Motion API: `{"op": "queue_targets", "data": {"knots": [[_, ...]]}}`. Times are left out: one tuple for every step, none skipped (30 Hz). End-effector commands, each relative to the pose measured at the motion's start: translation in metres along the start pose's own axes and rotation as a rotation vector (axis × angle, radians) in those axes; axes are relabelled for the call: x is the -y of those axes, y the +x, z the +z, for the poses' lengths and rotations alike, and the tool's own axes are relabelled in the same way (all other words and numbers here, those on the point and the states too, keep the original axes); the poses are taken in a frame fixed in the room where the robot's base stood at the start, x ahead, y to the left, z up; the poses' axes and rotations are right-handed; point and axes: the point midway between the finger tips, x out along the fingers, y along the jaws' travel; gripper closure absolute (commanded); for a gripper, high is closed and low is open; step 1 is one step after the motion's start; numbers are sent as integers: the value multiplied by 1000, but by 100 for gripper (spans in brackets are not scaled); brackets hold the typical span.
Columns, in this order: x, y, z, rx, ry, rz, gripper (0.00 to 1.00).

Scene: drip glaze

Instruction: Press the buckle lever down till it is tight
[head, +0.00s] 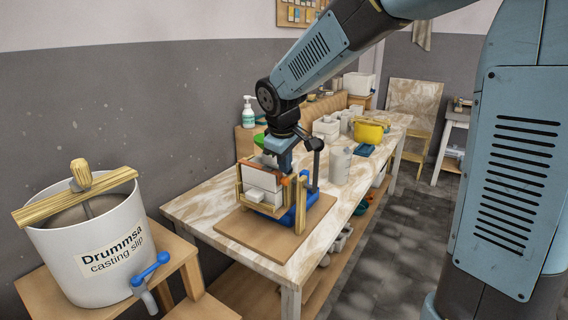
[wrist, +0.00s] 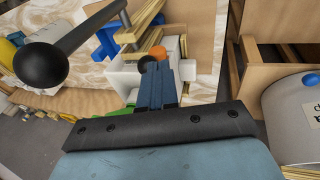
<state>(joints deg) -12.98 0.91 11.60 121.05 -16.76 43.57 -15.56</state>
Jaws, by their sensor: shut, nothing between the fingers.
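A white plaster mould (head: 262,180) stands between wooden slats on a board (head: 235,228) at the near end of the bench. A blue clamp part (head: 289,217) shows low on its right side. The lever (head: 316,168) rises about upright at the right of the mould, with a black ball knob (head: 318,144) on top. In the wrist view the knob (wrist: 41,66) is large and close at the left. My gripper (head: 280,163) is shut and empty above the mould, left of the lever and apart from the knob. Its fingers (wrist: 157,75) hide part of the mould.
A white slip bucket (head: 90,250) with a wooden bar and blue tap stands at the left. Open floor lies right of the bench.

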Motion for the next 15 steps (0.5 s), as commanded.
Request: {"op": "queue_targets", "data": {"knots": [[-1, -2, 0, -1, 0, 1, 100], [-1, -2, 0, -1, 1, 1, 100], [-1, -4, -1, -1, 1, 1, 100], [-2, -5, -1, -1, 1, 1, 100], [-2, -6, -1, -1, 1, 1, 100], [-3, -8, -1, -1, 0, 1, 100], [-3, -9, -2, -1, 0, 1, 100], [-3, -10, -2, -1, 0, 1, 100], [-4, -11, -2, -1, 0, 1, 100], [-4, -12, -2, 0, 0, 0, 100], [-4, -13, -2, 0, 0, 0, 100], [-4, -13, -2, 0, 0, 0, 100], [-4, -14, -2, 0, 0, 0, 100], [-4, -14, -2, 0, 0, 0, 100], [-3, -15, -3, 0, 0, 0, 100]]}}
